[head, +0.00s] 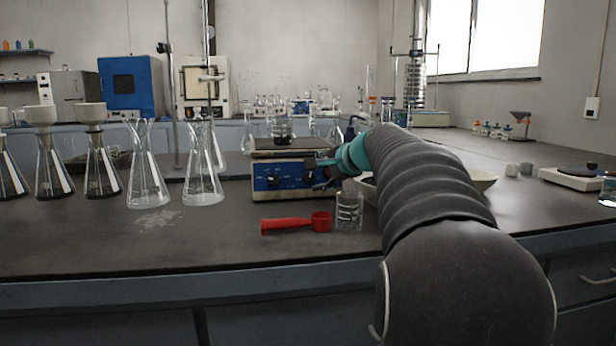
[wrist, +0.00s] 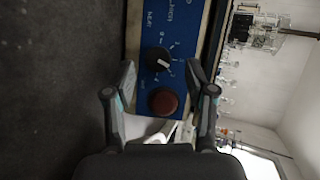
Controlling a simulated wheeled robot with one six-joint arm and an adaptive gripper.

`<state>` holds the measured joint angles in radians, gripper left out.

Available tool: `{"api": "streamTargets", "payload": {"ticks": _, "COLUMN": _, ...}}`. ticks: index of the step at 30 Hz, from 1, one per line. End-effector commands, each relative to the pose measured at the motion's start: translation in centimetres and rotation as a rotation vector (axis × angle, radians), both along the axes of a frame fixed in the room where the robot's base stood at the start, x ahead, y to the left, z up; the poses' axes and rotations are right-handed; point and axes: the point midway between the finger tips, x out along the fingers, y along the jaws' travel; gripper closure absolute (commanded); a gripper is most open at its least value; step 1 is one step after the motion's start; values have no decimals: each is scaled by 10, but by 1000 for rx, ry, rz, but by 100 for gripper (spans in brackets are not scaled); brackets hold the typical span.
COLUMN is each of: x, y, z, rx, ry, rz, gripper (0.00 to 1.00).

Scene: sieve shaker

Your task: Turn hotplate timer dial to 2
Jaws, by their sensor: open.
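The hotplate (head: 262,178) stands on the bench with a blue front panel and a flat top, a glass vessel on it. In the wrist view its panel (wrist: 180,25) appears turned sideways, with a black dial (wrist: 157,58) bearing a white pointer mark and a round dark red knob or button (wrist: 163,102). The printed labels are too small to read surely. My gripper (wrist: 160,78) is open, its fingers on either side of the panel in this view, with nothing between them. In the head view my gripper (head: 326,172) is at the panel's right end and hides part of it.
A red scoop (head: 285,224) and a small glass beaker (head: 349,210) stand in front of the hotplate. Several flasks (head: 203,180) stand to the left. A pale bowl (head: 484,181) is partly behind my arm.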

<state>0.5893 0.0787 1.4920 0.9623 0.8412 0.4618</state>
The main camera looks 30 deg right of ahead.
Motion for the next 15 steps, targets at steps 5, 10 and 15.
{"api": "streamTargets", "payload": {"ticks": 5, "x": -33, "y": -5, "z": 18, "rx": -1, "ry": -2, "rz": -1, "gripper": 45}}
{"api": "streamTargets", "payload": {"ticks": 10, "x": -58, "y": -7, "z": 30, "rx": -1, "ry": -2, "rz": 4, "gripper": 45}}
{"api": "streamTargets", "payload": {"ticks": 15, "x": -72, "y": -8, "z": 37, "rx": 1, "ry": -2, "rz": 5, "gripper": 45}}
